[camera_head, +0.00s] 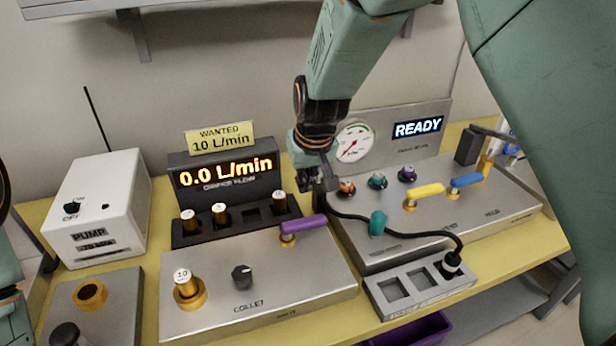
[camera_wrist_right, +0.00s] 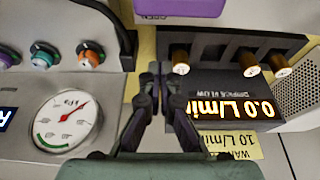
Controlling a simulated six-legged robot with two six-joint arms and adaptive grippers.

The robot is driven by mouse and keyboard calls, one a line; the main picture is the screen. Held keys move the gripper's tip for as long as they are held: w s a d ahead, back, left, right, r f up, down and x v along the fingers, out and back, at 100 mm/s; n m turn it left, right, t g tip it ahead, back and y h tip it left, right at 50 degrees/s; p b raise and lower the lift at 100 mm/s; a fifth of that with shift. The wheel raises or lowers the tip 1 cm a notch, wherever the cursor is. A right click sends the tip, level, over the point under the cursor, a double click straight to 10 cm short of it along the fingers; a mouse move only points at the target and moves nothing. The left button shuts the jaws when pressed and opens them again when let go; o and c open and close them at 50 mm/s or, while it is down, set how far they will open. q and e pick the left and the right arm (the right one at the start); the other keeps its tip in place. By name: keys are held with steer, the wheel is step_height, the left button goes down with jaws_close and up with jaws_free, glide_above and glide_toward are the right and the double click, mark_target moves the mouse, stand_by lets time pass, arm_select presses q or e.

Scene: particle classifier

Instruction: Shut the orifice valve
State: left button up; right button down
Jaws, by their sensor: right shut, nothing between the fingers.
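A purple lever handle (camera_head: 304,226) with a brass pivot sits at the back right of the grey collet panel (camera_head: 330,280). It lies nearly sideways, pointing right. I take it as the orifice valve, though no label naming it is readable. My right gripper (camera_head: 322,188) is shut and empty, above and a little behind and right of the handle, apart from it. In the right wrist view the shut fingertips (camera_wrist_right: 156,72) hang over the gap between the gauge panel and flow display. A purple shape (camera_wrist_right: 180,8) at that view's top edge is probably the handle. My left gripper is out of view.
The flow display (camera_head: 227,175) reads 0.0 L/min, under a 10 L/min card. A white pump box (camera_head: 100,210) stands left. Right of the handle is a panel with a gauge (camera_head: 353,141), yellow lever (camera_head: 425,190), blue lever (camera_head: 466,180) and black hose (camera_head: 420,235).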

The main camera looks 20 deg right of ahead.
mark_target(304, 227)
steer(key=shift+s+d+f+b, duration=0.15)
steer(key=shift+s+f, duration=0.25)
steer(key=shift+f, duration=0.4)
steer(key=shift+s+a+f+b, duration=0.15)
steer(key=shift+s+f, duration=0.25)
steer(key=shift+f, duration=0.4)
steer(key=shift+s+d+f+b, duration=0.15)
steer(key=shift+s+f, duration=0.25)
steer(key=shift+f, duration=0.4)
